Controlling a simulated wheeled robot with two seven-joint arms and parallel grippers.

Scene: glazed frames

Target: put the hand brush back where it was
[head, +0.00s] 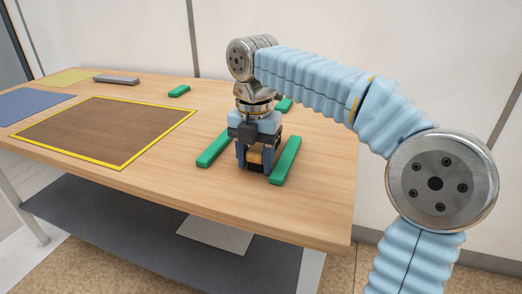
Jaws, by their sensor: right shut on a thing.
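My right gripper (257,163) points down over the right part of the table, between two green bars. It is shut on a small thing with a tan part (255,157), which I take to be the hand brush. Most of it is hidden by the fingers, and I cannot tell whether it touches the table. My left gripper is not in view.
Green bars lie left (214,148) and right (286,161) of the gripper, with smaller green pieces (179,91) (284,104) behind. A yellow-outlined brown area (105,130), a blue mat (30,105), a yellow mat (69,77) and a grey bar (116,80) lie to the left.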

